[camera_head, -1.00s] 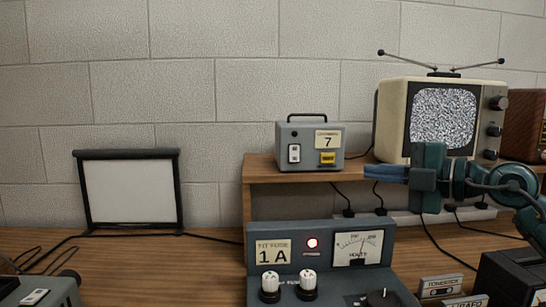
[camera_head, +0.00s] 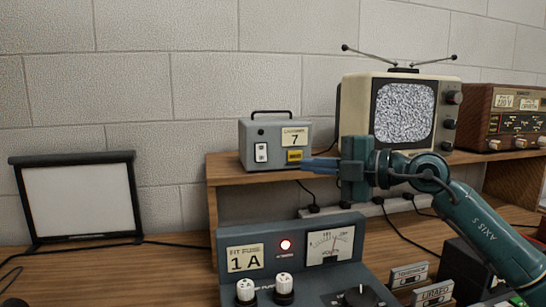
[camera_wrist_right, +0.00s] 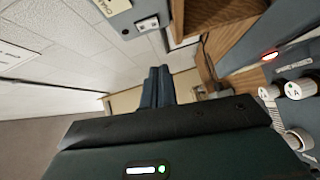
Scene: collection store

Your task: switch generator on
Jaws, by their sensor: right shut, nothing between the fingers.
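A small grey box (camera_head: 259,130) with a top handle, a "7" label and a yellow tag stands on the wooden shelf; it may be the generator, though no label I can read says so. It has a white rocker switch (camera_head: 261,152) on its front left; I cannot tell its position. The switch also shows in the right wrist view (camera_wrist_right: 148,24). My right gripper (camera_head: 306,163) is shut and empty, its blue fingers pointing left at the box's lower right edge, right of the switch. I cannot tell whether they touch the box. My left gripper is out of view.
Below stands a grey meter unit (camera_head: 238,285) with a lit red lamp (camera_head: 286,245), a "FIT FUSE 1A" label and knobs. A television (camera_head: 360,95) showing static and a wooden radio (camera_head: 480,105) stand right. A framed white screen (camera_head: 78,202) is left.

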